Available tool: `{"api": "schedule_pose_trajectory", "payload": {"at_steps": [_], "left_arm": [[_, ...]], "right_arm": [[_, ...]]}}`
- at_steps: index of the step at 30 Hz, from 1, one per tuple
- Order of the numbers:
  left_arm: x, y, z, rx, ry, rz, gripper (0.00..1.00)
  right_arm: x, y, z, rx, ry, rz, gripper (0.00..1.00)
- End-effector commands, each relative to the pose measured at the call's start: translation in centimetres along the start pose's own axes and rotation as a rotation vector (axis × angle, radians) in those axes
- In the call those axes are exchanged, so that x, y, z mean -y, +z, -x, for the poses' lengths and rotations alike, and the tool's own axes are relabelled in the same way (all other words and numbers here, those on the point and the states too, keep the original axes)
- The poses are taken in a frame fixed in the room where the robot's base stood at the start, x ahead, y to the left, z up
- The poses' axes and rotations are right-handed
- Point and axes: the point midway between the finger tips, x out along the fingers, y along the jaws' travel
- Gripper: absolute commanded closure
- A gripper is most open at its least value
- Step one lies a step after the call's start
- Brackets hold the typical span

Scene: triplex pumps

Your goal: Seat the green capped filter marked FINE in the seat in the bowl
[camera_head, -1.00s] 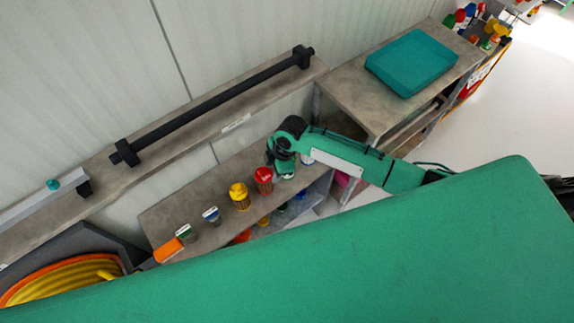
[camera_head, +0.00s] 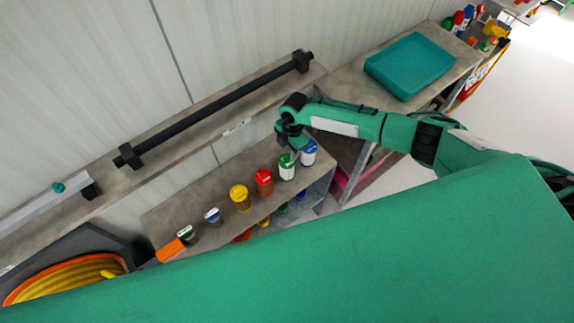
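A white filter with a green cap (camera_head: 287,167) stands upright on the grey shelf (camera_head: 163,218), in a row of filters. A second, smaller piece with a green and white cap (camera_head: 187,234) stands near the left end of that row. The markings are too small to read, so I cannot tell which is FINE. My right gripper (camera_head: 293,146) is just above and behind the taller green capped filter. I cannot tell whether its fingers are open or touch anything. I see no bowl with a seat.
Blue (camera_head: 308,153), red (camera_head: 264,182) and yellow (camera_head: 240,199) capped filters stand close beside the green one. A dark bar (camera_head: 220,105) runs along the ledge behind. A teal tray (camera_head: 410,66) sits on the right bench. My green body covers the foreground.

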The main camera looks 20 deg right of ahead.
Motion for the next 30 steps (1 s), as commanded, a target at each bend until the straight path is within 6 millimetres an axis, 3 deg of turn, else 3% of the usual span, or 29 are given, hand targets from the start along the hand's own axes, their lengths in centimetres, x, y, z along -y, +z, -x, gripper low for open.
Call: {"api": "schedule_pose_trajectory", "payload": {"at_steps": [7, 16, 22, 30], "left_arm": [[0.1, -0.1, 1.0, 0.0, -0.001, 0.0, 0.52], [0.3, -0.1, 1.0, 0.0, -0.003, 0.001, 0.52], [0.3, -0.1, 1.0, 0.0, -0.003, 0.002, 0.52], [0.3, -0.1, 1.0, 0.0, -0.003, 0.002, 0.52]], "right_arm": [[0.0, -0.1, -2.4, -0.001, 0.0, -0.001, 0.6], [-0.1, -0.1, -2.8, -0.001, 0.001, 0.0, 0.6], [-0.1, -0.1, -2.8, 0.0, 0.001, -0.001, 0.97], [-0.1, -0.1, -2.7, -0.001, 0.001, -0.001, 1.0]]}}
